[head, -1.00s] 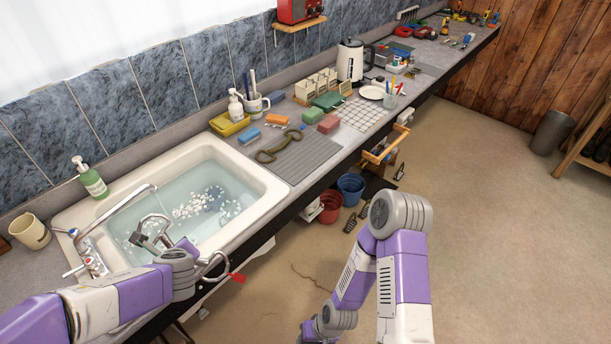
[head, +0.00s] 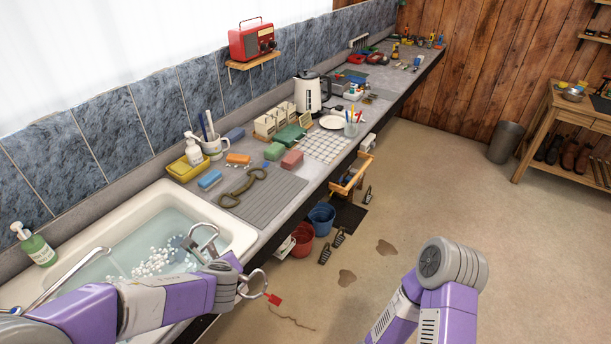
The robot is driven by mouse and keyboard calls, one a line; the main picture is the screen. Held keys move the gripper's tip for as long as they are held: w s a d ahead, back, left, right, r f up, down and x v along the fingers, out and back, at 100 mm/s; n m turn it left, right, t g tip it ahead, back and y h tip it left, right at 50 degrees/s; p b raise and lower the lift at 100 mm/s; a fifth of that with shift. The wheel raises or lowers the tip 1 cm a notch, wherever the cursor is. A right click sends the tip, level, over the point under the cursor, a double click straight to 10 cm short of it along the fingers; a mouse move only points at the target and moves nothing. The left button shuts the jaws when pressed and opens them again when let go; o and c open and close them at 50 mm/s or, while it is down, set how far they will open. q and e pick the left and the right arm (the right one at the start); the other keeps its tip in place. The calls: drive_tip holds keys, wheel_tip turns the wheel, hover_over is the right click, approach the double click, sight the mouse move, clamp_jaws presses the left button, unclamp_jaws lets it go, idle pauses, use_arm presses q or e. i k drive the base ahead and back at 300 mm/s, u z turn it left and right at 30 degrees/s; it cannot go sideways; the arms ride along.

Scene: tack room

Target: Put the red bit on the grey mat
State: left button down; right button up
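The red bit (head: 253,284) is a metal bit with a ring at each end and a red tag on one ring. My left gripper (head: 231,264) is shut on its middle, which the gripper hides. It holds the bit above the sink's right front rim, with the tagged ring out over the floor side. The grey mat (head: 272,208) is ribbed and lies flat on the counter, right of the sink and beyond the gripper. A bronze-coloured bit (head: 243,187) lies across its left part. My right arm is at the lower right; its gripper is out of view.
The sink (head: 150,200) holds water and suds. The mat's front right part is bare.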

sight(254, 190)
drive_tip(key=z, duration=0.2)
drive_tip(key=i, duration=1.05)
drive_tip(key=u, duration=0.2)
